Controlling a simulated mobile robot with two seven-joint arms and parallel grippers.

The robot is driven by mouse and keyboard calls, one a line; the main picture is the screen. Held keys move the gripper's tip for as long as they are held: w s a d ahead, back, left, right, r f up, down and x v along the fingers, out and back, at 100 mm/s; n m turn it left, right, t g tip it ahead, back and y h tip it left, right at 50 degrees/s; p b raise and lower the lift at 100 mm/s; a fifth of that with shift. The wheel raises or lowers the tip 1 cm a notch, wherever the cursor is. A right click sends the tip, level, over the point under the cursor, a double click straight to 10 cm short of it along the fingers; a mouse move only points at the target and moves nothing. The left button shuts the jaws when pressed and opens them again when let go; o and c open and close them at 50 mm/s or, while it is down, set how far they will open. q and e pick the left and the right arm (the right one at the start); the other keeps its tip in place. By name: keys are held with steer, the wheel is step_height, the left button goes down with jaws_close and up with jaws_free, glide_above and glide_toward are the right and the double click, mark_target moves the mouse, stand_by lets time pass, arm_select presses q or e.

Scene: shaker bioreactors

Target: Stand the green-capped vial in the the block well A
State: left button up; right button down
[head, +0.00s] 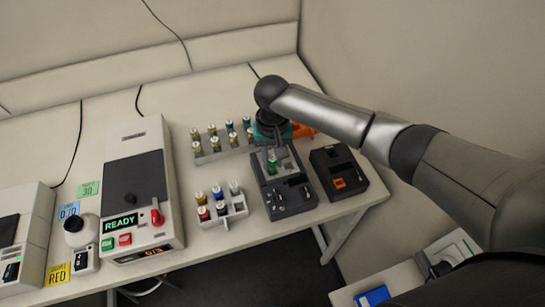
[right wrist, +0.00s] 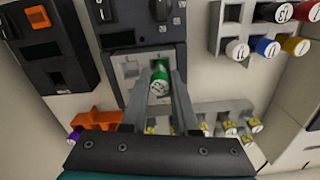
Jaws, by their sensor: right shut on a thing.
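The green-capped vial (head: 272,162) is held upright or nearly so at the light-grey block at the back of a dark grey block device (head: 291,197). In the right wrist view its green cap (right wrist: 160,80) shows between the fingers, over the light block face (right wrist: 130,70). My right gripper (right wrist: 160,92) is shut on the vial; in the head view the gripper (head: 272,143) is partly hidden by its own wrist. Whether the vial's lower end is inside a well is hidden. Well labels are not readable. My left gripper is not in view.
A rack of several vials (head: 214,150) stands left of my gripper. A small white rack (head: 225,213) with coloured caps stands in front. A black device (head: 338,170) is at right, with an orange object (head: 302,130) behind. A READY machine (head: 138,180) stands left.

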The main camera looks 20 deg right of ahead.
mark_target(272, 159)
steer(key=shift+f, duration=0.7)
steer(key=c, duration=0.6)
jaws_free()
step_height(272, 159, up, 5)
steer(key=p, duration=0.6)
steer(key=shift+r+p, duration=0.8)
steer(key=shift+r, duration=0.2)
